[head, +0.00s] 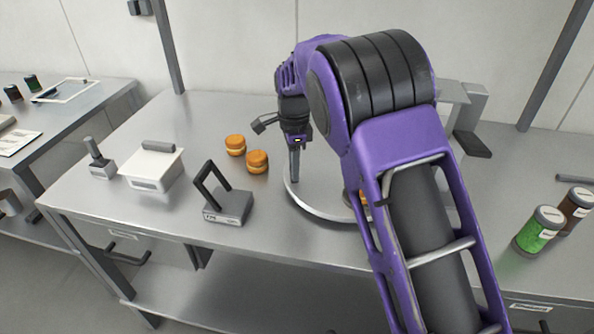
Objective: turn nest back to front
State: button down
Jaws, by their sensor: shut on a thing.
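A round, shallow metal tray or ring (325,213) lies on the steel bench; I cannot tell for certain whether it is the nest. My purple arm hides its right side. My gripper (294,177) points straight down at the tray's left rim, with its fingers shut on that rim as far as I can see. A brownish round item (348,199) shows at the tray's right, mostly hidden by my arm.
Two orange-brown filled rounds, one (235,145) behind the other (257,161), sit left of the tray. A grey block with a black handle (228,207), a white box (152,168) and a small stamp-like tool (101,165) stand further left. Jars (538,229) stand right.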

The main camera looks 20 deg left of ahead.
jog(key=shift+w+a+m, duration=0.4)
jog(key=shift+w+m, duration=0.35)
jog(key=shift+w, duration=0.15)
jog(key=shift+w+a+m, duration=0.35)
jog(key=shift+w+m, duration=0.4)
jog(key=shift+w, duration=0.1)
jog(key=shift+w+a+m, duration=0.15)
jog(key=shift+w+m, duration=0.3)
jog(key=shift+w, duration=0.1)
jog(key=shift+w+a+m, duration=0.15)
jog(key=shift+w+m, duration=0.3)
jog(key=shift+w, duration=0.1)
jog(key=shift+w+r, duration=0.1)
jog(key=shift+r, duration=0.05)
jog(key=c, duration=0.7)
grip_release()
jog(key=shift+r, duration=8.55)
jog(key=shift+d, duration=0.1)
